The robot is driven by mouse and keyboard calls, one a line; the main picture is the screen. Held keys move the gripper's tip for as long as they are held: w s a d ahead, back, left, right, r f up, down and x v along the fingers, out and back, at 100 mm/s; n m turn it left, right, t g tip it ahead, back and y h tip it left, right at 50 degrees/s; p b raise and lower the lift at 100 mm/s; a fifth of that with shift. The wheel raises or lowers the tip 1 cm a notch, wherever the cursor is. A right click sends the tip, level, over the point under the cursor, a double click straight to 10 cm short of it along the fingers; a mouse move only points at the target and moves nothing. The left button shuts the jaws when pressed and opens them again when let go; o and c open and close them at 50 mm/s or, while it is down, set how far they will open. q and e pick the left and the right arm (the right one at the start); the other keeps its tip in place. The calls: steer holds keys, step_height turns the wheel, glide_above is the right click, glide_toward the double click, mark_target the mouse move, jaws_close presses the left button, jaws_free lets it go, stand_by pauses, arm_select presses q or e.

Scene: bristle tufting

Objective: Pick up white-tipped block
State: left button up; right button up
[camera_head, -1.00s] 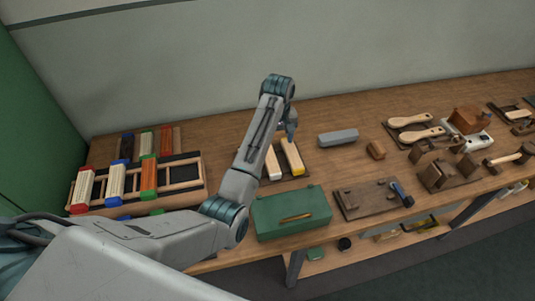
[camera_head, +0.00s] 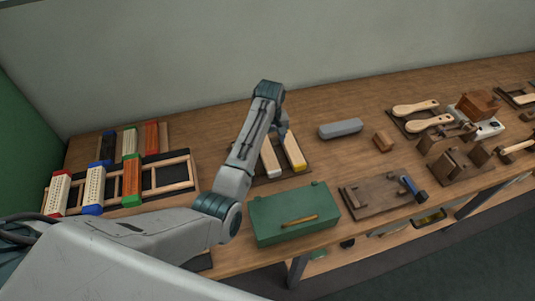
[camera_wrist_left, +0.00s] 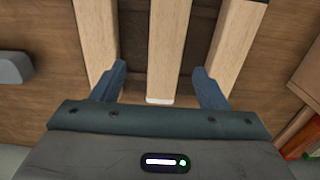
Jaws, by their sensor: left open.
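The white-tipped block (camera_wrist_left: 170,50) is a long pale wooden bar, the middle one of three in the left wrist view. Its white end (camera_wrist_left: 160,101) lies near my gripper body. My left gripper (camera_wrist_left: 160,80) is open, with one dark blue finger on each side of this block; I cannot tell how far above it they are. In the head view the block (camera_head: 269,158) lies on a dark tray (camera_head: 262,180), partly hidden by my left arm. The yellow-tipped block (camera_head: 294,152) lies to its right. My right gripper is not in view.
A green toolbox (camera_head: 290,216) stands in front of the tray. A grey block (camera_head: 341,128) lies to the right. A wooden rack with colour-tipped blocks (camera_head: 132,180) is at the left. Tool trays and brushes (camera_head: 429,122) fill the right. Bare table lies behind the tray.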

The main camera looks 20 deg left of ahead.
mark_target(268, 153)
arm_select(q)
steer(key=shift+s+f, duration=0.1)
steer(key=shift+f, duration=0.55)
steer(key=f, duration=0.1)
steer(key=f+p, duration=0.1)
steer(key=f, duration=0.1)
steer(key=f+p, duration=0.1)
steer(key=shift+s+a+f, duration=0.2)
steer(key=shift+a+f, duration=0.05)
steer(key=shift+a, duration=0.05)
steer(key=shift+f, duration=0.25)
steer(key=shift+c, duration=0.7)
steer(key=c, duration=1)
